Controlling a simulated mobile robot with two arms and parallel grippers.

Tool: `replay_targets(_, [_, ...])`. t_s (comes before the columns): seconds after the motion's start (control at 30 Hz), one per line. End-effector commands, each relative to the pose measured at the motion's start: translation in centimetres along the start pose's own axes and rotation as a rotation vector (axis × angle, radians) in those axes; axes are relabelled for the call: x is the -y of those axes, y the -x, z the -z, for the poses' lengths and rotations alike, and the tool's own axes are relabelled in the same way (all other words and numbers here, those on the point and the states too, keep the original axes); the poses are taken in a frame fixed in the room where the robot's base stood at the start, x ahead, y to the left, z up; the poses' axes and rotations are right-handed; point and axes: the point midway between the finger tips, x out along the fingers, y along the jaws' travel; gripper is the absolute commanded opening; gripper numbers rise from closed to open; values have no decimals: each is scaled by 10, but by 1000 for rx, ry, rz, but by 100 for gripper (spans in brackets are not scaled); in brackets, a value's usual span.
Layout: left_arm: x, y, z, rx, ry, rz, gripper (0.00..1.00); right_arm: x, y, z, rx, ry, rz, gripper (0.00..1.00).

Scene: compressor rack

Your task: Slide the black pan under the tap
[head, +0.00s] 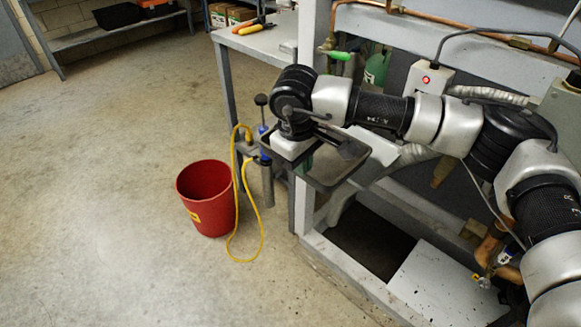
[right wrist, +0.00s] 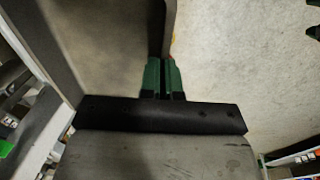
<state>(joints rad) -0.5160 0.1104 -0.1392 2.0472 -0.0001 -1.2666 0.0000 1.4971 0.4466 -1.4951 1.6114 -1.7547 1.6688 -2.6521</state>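The black pan (head: 335,178), a shallow dark tray, is held in the air at the front left of the rack. My right gripper (head: 298,158) is at the pan's left side, and its fingers are mostly hidden there in the head view. In the right wrist view, the green fingertips (right wrist: 163,78) are close together on the thin wall of the pan (right wrist: 115,50). My left gripper is not in view.
A red bucket (head: 206,200) stands on the floor left of the pan, beside a yellow hose (head: 240,205). The rack's base has a front rail (head: 345,275), a dark opening (head: 372,240) and a white panel (head: 445,285). A grey post (head: 305,200) stands near the pan.

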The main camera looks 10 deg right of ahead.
Motion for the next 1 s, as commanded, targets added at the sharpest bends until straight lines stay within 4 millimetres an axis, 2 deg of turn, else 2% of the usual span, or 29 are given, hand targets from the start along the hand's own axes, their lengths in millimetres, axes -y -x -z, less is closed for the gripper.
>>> replay_targets(0.67, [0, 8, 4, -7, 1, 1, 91, -67, -11, 0, -2, -3, -1, 0])
replay_targets(1.0, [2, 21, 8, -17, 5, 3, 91, -100, -17, 0, -3, -4, -1, 0])
